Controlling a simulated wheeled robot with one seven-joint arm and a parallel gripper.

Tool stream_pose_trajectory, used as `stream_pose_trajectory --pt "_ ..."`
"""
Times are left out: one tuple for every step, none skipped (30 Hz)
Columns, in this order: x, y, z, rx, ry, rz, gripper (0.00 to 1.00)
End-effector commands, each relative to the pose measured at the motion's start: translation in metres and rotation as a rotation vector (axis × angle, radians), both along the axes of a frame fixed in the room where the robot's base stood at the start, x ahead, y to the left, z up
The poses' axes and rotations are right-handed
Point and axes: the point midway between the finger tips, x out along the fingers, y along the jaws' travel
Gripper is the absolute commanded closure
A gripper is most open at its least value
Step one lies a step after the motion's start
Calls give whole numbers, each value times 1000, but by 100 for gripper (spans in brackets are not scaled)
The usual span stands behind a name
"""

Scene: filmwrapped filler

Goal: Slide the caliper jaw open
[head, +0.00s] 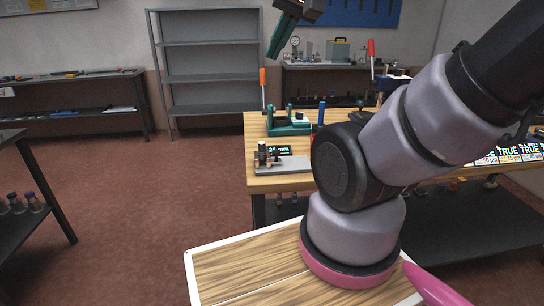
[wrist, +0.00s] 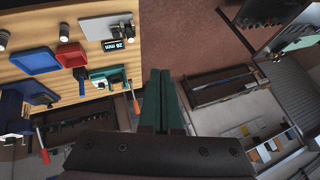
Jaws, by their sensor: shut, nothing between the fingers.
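No part can be made out clearly as the caliper or its jaw. On the wooden bench (head: 257,131) lies a grey plate (head: 294,166) with dark upright posts (head: 263,153) and a small lit display (head: 284,151). In the wrist view the display (wrist: 119,43) reads about 26 mm, beside the plate (wrist: 98,27). A teal fixture (head: 288,127) stands behind the plate; it also shows in the wrist view (wrist: 113,74). My gripper (head: 272,53) is high above the bench, apart from everything. Its green fingers (wrist: 159,75) are together and empty.
A red tray (wrist: 71,54) and blue tray (wrist: 34,62) lie on the bench. An orange handle (head: 262,82) and a red handle (head: 371,47) rise from it. My arm hides the bench's right part.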

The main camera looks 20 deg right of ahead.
Motion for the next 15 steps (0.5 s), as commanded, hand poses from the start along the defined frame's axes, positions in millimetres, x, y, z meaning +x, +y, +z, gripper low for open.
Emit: stream_pose_trajectory --pt "0 0 0 0 0 0 100" --pt "0 0 0 0 0 0 100" --pt "0 0 0 0 0 0 100" --pt "0 0 0 0 0 0 100" --pt "0 0 0 0 0 0 100" --pt "0 0 0 0 0 0 100" --pt "0 0 0 0 0 0 100" --pt "0 0 0 0 0 0 92" --pt "0 0 0 -2 0 1 77" --pt "1 0 -1 -7 3 3 66" --pt "3 -1 -1 -16 7 7 54" --pt "7 -2 -3 -34 16 14 51" --pt "11 -3 -5 -53 24 24 51" --pt "15 -5 -8 -80 36 38 51" --pt "23 -8 -12 -119 55 59 51"
